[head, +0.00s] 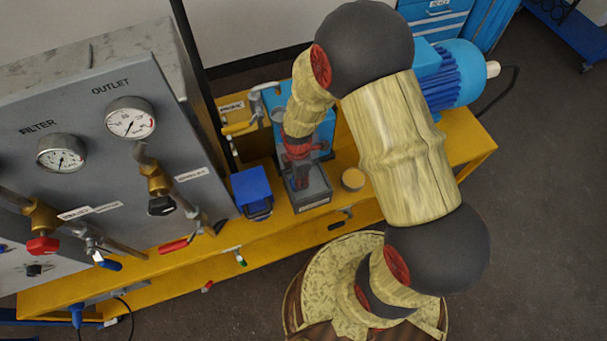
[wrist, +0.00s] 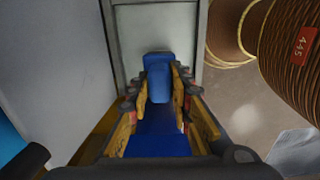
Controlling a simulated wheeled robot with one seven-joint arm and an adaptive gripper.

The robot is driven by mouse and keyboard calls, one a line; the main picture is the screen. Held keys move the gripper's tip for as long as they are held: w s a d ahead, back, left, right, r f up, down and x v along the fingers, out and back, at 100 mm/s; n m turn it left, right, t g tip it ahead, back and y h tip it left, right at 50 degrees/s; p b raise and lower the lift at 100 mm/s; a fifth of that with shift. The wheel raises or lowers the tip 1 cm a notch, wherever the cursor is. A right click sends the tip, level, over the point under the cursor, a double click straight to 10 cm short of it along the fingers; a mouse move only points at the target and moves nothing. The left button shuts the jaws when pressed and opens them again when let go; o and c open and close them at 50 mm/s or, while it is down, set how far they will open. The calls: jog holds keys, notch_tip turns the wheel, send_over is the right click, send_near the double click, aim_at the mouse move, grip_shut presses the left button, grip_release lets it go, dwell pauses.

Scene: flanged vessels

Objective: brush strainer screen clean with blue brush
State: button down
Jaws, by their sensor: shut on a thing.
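My gripper (head: 301,175) points down over a grey open-topped box (head: 318,193) on the yellow bench. In the wrist view my gripper (wrist: 160,78) has its yellow-padded fingers closed on a blue piece (wrist: 159,84), which looks like the blue brush. Its bristle end cannot be made out. More blue shows below it between the fingers, and I cannot tell whether it is the same thing. I cannot pick out the strainer screen in either view; my gripper and arm hide part of the box.
A blue box-shaped item (head: 251,184) stands left of the grey box. A tan round lid or cup (head: 353,179) is to its right. The grey panel with gauges (head: 131,118) and valves rises at the left. A blue motor (head: 455,78) sits at the back right of the yellow bench (head: 469,152).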

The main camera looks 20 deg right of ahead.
jog(key=shift+s, duration=0.1)
jog(key=shift+w+d+r, duration=0.1)
jog(key=shift+w+d, duration=0.05)
jog(key=shift+d, duration=0.65)
jog(key=shift+w+d, duration=0.1)
jog(key=shift+d, duration=0.65)
jog(key=shift+d, duration=0.15)
jog(key=shift+d, duration=1.35)
jog(key=shift+s+a, duration=0.1)
jog(key=shift+a, duration=0.05)
jog(key=shift+a+p, duration=0.35)
jog(key=shift+a, duration=1.05)
